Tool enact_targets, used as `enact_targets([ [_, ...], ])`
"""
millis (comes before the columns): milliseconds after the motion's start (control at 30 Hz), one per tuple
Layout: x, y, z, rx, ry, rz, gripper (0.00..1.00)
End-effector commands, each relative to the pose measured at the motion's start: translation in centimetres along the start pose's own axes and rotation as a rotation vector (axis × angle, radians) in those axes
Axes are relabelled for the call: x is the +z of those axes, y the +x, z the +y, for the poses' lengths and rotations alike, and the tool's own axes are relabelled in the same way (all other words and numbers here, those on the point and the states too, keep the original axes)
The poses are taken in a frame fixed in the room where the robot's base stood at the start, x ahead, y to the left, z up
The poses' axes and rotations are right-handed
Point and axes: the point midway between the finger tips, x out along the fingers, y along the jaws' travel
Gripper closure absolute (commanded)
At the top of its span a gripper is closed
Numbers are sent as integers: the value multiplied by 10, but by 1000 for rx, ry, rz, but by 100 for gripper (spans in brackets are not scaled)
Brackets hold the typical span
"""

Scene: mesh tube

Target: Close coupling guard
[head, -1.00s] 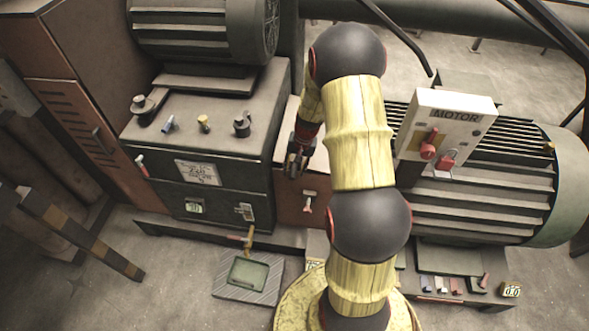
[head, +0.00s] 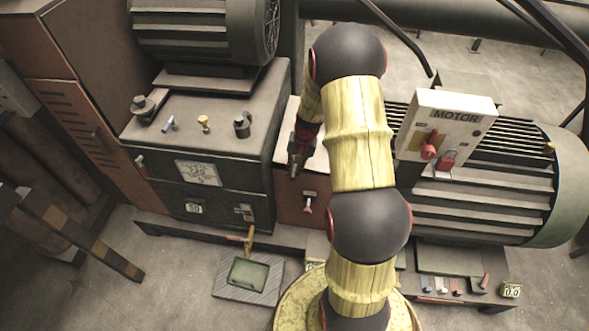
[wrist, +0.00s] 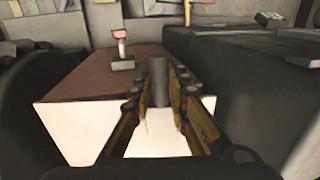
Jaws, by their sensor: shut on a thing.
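The coupling guard appears to be the box with a brown front (head: 289,205) and a pale top (head: 316,158), between the dark gear housing and the motor. In the wrist view its brown face (wrist: 80,78) and pale face (wrist: 85,125) meet at an edge. My gripper (head: 294,172) is over the pale part in the head view. In the wrist view my gripper (wrist: 160,98) is shut on a short grey upright bar (wrist: 159,70), which looks like a handle. Where the bar joins the guard is hidden by the fingers.
A small latch with a red-and-white handle (head: 308,205) is on the brown front; it also shows in the wrist view (wrist: 122,48). The gear housing (head: 225,135) stands left, the motor (head: 490,195) with its MOTOR switch box (head: 450,112) right. My arm hides part of the middle.

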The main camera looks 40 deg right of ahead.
Motion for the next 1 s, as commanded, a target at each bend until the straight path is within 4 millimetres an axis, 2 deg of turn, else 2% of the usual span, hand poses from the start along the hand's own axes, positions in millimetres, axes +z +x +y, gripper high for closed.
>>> enact_targets([
  [233, 0, 6, 0, 0, 0, -1, 100],
  [467, 0, 41, -3, -1, 1, -1, 100],
  [733, 1, 43, -4, -1, 2, -2, 100],
  [767, 1, 43, -4, -1, 2, -2, 82],
  [1000, 1, 42, -3, -1, 1, -1, 68],
])
